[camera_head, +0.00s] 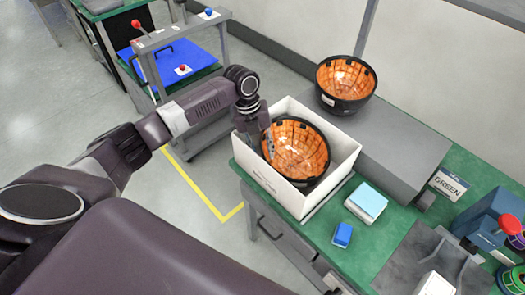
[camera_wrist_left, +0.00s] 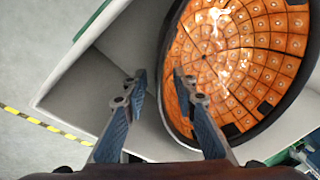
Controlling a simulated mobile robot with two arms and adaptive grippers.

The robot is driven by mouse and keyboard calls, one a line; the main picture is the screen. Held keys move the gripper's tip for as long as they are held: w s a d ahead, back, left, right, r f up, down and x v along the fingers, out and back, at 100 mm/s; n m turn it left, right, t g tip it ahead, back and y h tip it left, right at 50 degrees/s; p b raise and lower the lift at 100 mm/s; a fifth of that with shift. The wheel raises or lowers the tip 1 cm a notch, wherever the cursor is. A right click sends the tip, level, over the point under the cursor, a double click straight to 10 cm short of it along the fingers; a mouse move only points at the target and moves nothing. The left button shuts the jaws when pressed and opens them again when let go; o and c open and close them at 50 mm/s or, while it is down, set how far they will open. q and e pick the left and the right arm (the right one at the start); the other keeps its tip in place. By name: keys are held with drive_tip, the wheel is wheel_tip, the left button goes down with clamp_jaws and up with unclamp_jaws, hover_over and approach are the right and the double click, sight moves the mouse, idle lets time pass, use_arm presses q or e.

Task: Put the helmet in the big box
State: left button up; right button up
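One helmet (camera_head: 300,150), an upturned bowl-like shell with an orange tiled inside and black rim, sits in the open white box (camera_head: 262,177), tilted. It also shows in the left wrist view (camera_wrist_left: 240,60). My left gripper (camera_head: 268,145) is at the box's left side, at the helmet's rim. In the left wrist view its fingers (camera_wrist_left: 160,82) are apart, one over the orange inside and one outside the rim, with a visible gap. A second similar helmet (camera_head: 345,82) rests on the grey surface behind the box. My right gripper is not in view.
The box stands on a green bench (camera_head: 310,235). A light-blue-topped block (camera_head: 368,203), a small blue block (camera_head: 342,235) and a blue device with a red knob (camera_head: 495,220) are to its right. A cart with a blue panel (camera_head: 180,65) stands at the back left.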

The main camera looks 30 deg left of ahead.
use_arm(q)
drive_tip(key=shift+r, duration=0.2)
drive_tip(key=shift+a+r, duration=0.15)
drive_tip(key=shift+r, duration=0.15)
drive_tip(key=b+v, duration=0.2)
drive_tip(key=v, duration=0.9)
